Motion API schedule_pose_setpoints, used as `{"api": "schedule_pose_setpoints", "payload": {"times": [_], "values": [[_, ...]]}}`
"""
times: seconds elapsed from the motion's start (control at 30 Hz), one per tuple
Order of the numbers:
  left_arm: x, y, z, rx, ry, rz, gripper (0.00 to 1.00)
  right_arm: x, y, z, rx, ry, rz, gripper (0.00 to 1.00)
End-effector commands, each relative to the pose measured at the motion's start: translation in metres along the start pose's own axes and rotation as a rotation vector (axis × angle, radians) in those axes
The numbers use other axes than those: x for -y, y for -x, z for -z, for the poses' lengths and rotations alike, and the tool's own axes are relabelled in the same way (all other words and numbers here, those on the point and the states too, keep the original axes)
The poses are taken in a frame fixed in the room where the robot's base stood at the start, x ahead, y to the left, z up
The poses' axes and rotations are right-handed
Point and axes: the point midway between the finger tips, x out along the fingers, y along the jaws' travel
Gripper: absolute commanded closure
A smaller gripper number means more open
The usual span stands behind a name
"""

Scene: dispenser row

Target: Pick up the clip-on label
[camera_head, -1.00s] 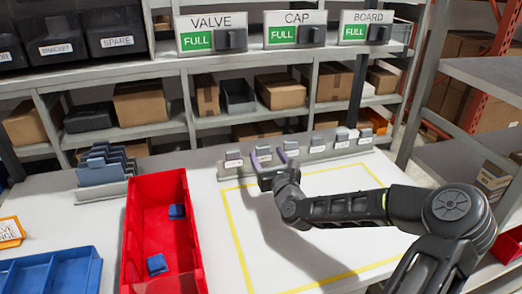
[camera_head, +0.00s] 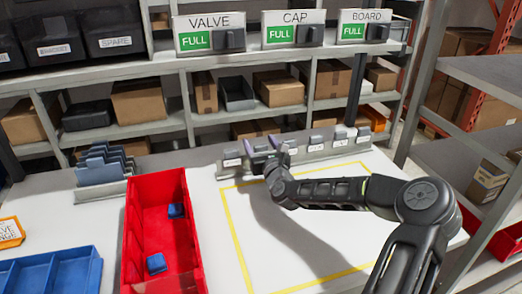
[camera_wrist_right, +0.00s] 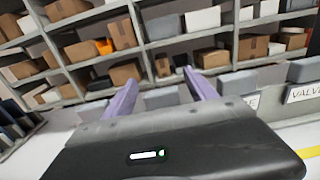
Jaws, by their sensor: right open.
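A row of grey clip-on labels with white faces stands in a grey rack (camera_head: 300,157) at the back of the white table. One label (camera_head: 231,157) shows to the left of my right gripper (camera_head: 262,143), others (camera_head: 315,143) to its right. My right gripper is open at the rack, its two purple-tipped fingers apart. In the right wrist view, the fingers (camera_wrist_right: 158,92) point toward the shelving, with grey clips between and beside them. One label at the right edge reads VALVE (camera_wrist_right: 305,92). The gripper body hides part of the row. My left gripper is out of view.
A red bin (camera_head: 160,230) with two blue pieces stands at left centre, beside a blue tray (camera_head: 55,272). A yellow outline (camera_head: 232,235) marks clear table. Shelving behind bears VALVE, CAP and BOARD signs (camera_head: 293,30), each showing FULL.

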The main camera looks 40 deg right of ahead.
Motion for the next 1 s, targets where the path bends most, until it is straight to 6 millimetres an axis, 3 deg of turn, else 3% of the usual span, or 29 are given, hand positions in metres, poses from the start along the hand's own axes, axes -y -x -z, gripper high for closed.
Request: {"api": "schedule_pose_setpoints", "payload": {"times": [0.17, 0.73, 1.0], "values": [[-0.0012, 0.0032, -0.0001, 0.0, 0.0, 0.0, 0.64, 0.0, -0.0155, 0.0002, 0.0, 0.001, 0.0, 0.35], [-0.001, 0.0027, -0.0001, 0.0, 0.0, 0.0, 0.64, 0.0, -0.0153, 0.0006, -0.001, 0.001, 0.0, 0.35], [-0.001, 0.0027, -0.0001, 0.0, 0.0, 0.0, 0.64, 0.0, -0.0153, 0.0006, -0.001, 0.001, 0.0, 0.56]]}}
